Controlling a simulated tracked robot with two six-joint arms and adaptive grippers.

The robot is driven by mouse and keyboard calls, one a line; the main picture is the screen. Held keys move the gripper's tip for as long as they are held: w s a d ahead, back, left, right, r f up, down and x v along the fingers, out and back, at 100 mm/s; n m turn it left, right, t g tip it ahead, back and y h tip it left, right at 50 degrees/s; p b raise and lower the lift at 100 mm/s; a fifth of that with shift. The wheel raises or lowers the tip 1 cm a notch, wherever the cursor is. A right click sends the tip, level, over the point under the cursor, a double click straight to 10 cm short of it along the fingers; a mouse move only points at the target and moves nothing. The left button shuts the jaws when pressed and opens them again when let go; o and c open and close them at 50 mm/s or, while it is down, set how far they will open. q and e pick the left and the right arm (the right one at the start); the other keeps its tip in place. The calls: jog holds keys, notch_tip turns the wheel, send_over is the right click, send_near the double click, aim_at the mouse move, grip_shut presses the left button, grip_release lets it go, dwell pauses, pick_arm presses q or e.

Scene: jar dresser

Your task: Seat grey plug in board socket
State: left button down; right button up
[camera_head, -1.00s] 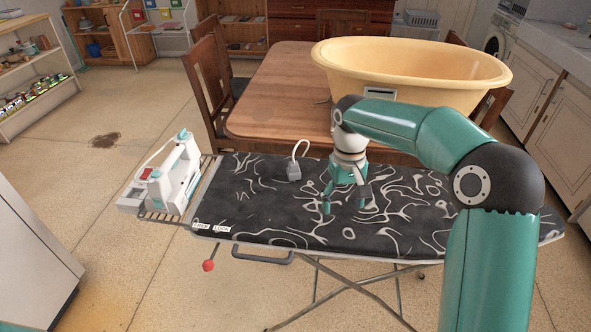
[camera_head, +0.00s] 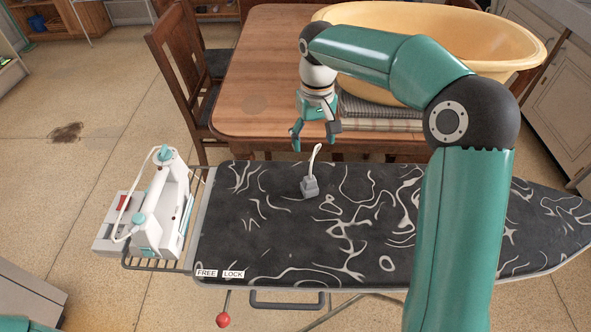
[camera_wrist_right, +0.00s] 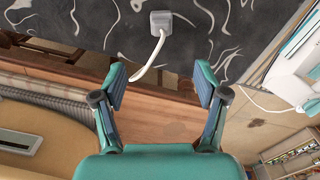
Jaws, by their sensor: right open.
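The grey plug (camera_head: 310,187) rests on the black ironing board (camera_head: 270,240) with the white swirl pattern, near its far edge. Its white cord rises from it. The plug (camera_wrist_right: 161,22) also shows in the right wrist view, at the top middle, with the cord curving down between the fingers. My right gripper (camera_head: 315,145) is open and empty, beyond the plug and near the gap between board and table. In the right wrist view its fingers (camera_wrist_right: 158,82) are spread apart, away from the plug body. I cannot make out a socket on the board. My left gripper is not in view.
A white and teal iron (camera_head: 160,210) stands on the rack at the board's left end. A wooden table (camera_head: 260,95) behind holds a yellow tub (camera_head: 450,40) and folded cloths (camera_head: 380,112). A red-knobbed lever (camera_head: 223,319) hangs below the FREE/LOCK label (camera_head: 220,273).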

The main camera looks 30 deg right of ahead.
aim_at(310, 178)
jog(key=f, duration=1)
jog(key=shift+w+d+f, duration=0.25)
jog(key=shift+w+f, duration=0.05)
jog(key=shift+w, duration=0.05)
jog(key=shift+s+a+f+p, duration=0.1)
jog(key=shift+a+f+p, duration=0.1)
jog(key=shift+f, duration=1.4)
jog(key=shift+s+a+f+p, duration=0.1)
jog(key=shift+f+p, duration=0.1)
jog(key=shift+f, duration=1.35)
jog(key=c, duration=1.2)
jog(key=shift+r, duration=0.1)
jog(key=shift+c, duration=0.2)
